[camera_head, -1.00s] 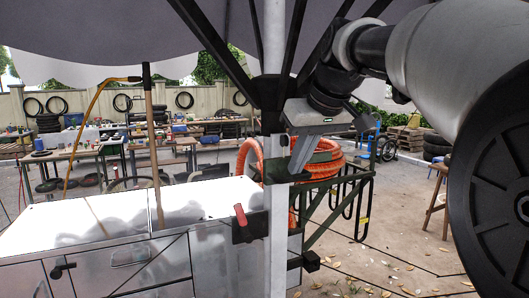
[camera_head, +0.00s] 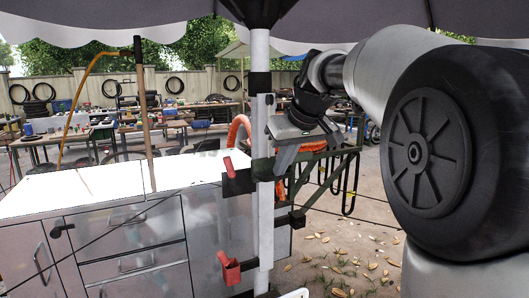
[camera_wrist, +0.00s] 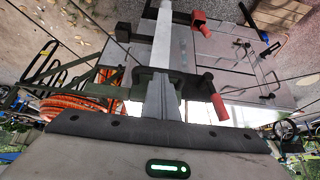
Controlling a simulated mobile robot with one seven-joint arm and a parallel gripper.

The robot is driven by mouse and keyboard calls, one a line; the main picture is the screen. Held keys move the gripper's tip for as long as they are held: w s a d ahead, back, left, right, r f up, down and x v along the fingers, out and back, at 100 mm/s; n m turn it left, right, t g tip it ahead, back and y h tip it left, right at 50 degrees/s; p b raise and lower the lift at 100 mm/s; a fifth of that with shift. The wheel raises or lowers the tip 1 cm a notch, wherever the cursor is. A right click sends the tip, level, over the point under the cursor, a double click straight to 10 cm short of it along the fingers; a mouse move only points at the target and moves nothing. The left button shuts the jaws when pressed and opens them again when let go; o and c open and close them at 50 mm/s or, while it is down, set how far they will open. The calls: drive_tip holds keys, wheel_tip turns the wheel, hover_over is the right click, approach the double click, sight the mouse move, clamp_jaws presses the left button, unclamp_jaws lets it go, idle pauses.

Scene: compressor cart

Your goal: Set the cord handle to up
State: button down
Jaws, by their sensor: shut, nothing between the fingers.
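Two red handles sit on dark brackets at the pale pole; I cannot tell for sure which is the cord handle. The upper red handle (camera_head: 229,168) points up and slightly left from its bracket; it also shows in the wrist view (camera_wrist: 218,106). The lower red handle (camera_head: 229,268) is near the cart's front side and shows in the wrist view too (camera_wrist: 198,20). My gripper (camera_head: 284,168) is shut and empty, right of the pole and near the upper bracket. Its fingers show in the wrist view (camera_wrist: 161,95), apart from the upper handle.
The pale pole (camera_head: 262,100) stands between my gripper and the upper handle in the head view. The metal cart (camera_head: 125,235) is at the left. Orange hose (camera_wrist: 78,107) hangs on a dark rack beside the pole. Leaf-strewn floor (camera_head: 340,262) lies right.

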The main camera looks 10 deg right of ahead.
wheel_tip(320, 180, down, 25)
drive_tip(key=b, duration=1.4)
drive_tip(key=shift+w, duration=0.1)
drive_tip(key=shift+a, duration=0.1)
drive_tip(key=w+a+r+p+v, duration=0.15)
drive_tip(key=p+v, duration=0.45)
drive_tip(key=v, duration=0.7)
drive_tip(key=s+f+m+h, duration=0.15)
drive_tip(key=s+f, duration=0.35)
drive_tip(key=s, duration=0.8)
drive_tip(key=s+f+m+h, duration=0.15)
drive_tip(key=s+f, duration=0.45)
drive_tip(key=s, duration=0.6)
wheel_tip(320, 180, up, 19)
drive_tip(key=y+p, duration=0.1)
drive_tip(key=p, duration=1.8)
drive_tip(key=shift+m+g, duration=0.3)
